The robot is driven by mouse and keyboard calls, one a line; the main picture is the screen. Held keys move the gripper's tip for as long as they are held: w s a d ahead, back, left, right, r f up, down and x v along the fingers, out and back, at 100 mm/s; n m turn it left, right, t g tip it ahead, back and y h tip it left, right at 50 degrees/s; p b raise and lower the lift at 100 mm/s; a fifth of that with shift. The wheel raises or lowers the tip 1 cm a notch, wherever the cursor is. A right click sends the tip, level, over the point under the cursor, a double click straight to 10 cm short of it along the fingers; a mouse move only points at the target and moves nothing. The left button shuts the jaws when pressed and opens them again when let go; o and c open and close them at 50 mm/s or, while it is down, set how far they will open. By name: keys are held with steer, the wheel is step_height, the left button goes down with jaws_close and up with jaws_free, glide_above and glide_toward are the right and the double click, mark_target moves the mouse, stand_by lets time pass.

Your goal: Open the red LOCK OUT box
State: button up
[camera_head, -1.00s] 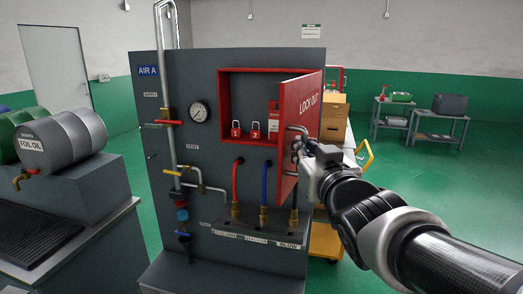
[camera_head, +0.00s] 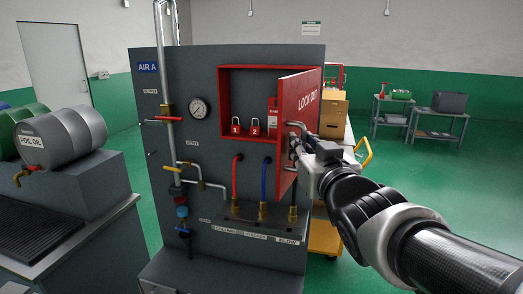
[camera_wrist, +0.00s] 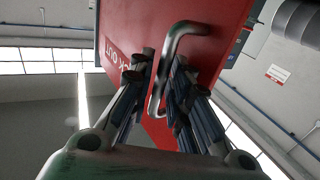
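The red LOCK OUT box (camera_head: 222,100) is set in the upper part of a dark panel. Its door (camera_head: 300,96) is swung out toward the right, so the inside shows. Two red padlocks, marked 1 and 2, are in it, with a red tag partly behind the door. My gripper (camera_head: 295,146) is at the outer face of the door, on the metal handle (camera_head: 300,128). In the wrist view the fingers (camera_wrist: 162,85) lie on both sides of the bent handle (camera_wrist: 167,60) and appear closed on it. The fingertip contact is partly hidden.
Red and blue hoses (camera_head: 235,180) and pipes with valves (camera_head: 178,150) are on the panel below and left of the box. A cart with cardboard boxes (camera_head: 335,112) stands behind the door. A foil oil drum (camera_head: 62,142) is at left. Green floor is open at right.

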steer(key=s+d, duration=0.1)
steer(key=s, duration=1)
steer(key=shift+s+d, duration=0.35)
steer(key=shift+d, duration=0.05)
steer(key=shift+f, duration=0.1)
steer(key=s+d+f+m+g+h, duration=0.2)
steer(key=s+d+f+g+h, duration=0.1)
steer(key=f, duration=0.4)
steer(key=s+d+f+m+g+h, duration=0.1)
steer(key=s+d+f+g+h, duration=0.1)
steer(key=s+d+f+g, duration=0.3)
steer(key=s+a+f+g+y, duration=0.1)
steer(key=s+a+f+g, duration=0.1)
steer(key=s+f, duration=0.3)
steer(key=s+a+f+n+g+y, duration=0.1)
steer(key=s+a+f+g, duration=0.2)
steer(key=s+a+f, duration=0.1)
step_height(320, 180, down, 2)
steer(key=shift+s+f, duration=0.2)
steer(key=shift+s, duration=0.25)
